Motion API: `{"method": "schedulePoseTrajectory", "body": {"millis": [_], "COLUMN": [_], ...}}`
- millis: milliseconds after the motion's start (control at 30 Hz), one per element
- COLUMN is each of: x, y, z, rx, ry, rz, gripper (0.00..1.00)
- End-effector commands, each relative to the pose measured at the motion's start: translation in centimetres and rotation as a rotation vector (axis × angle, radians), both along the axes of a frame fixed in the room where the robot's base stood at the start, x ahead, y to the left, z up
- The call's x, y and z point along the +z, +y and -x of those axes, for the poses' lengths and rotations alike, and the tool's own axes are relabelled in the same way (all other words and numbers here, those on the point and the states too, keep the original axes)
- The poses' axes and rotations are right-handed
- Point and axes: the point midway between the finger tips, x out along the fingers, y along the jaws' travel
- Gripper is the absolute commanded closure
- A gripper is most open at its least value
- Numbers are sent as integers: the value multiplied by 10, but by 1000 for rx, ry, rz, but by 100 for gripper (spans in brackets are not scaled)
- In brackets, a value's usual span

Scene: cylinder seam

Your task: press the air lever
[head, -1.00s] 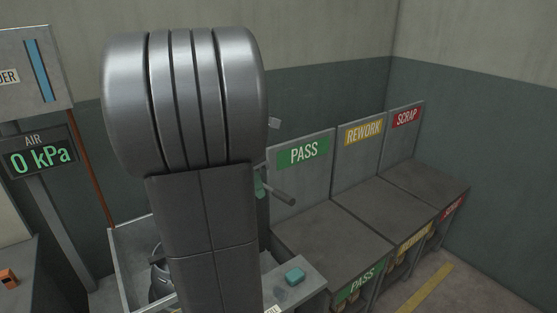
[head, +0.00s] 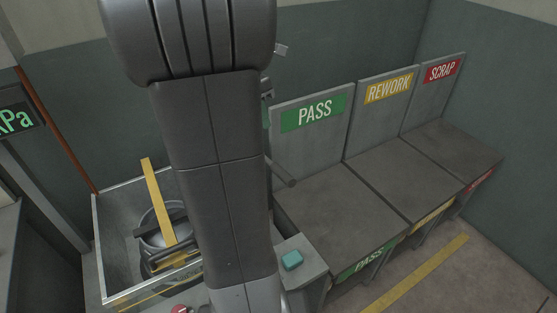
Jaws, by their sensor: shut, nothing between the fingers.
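My arm crosses the picture from top to bottom, left of the rod. My gripper is not in view.
A metal bin (head: 110,245) at the left holds a round grey cylinder (head: 150,222) with a yellow bar (head: 158,195) across it. A teal block (head: 291,260) sits on a grey ledge. PASS (head: 315,112), REWORK (head: 388,87) and SCRAP (head: 441,70) bays, bare on top, fill the right.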

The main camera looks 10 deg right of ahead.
Motion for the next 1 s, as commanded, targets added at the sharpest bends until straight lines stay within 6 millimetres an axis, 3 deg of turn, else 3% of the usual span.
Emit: {"method": "schedulePoseTrajectory", "body": {"millis": [167,700,1000], "x": [-14,-114,-134], "y": [-4,-29,-34], "z": [2,14,15], "rx": [-1,-2,0], "ry": [4,4,0], "rz": [1,0,0], "gripper": [100,100,100]}}
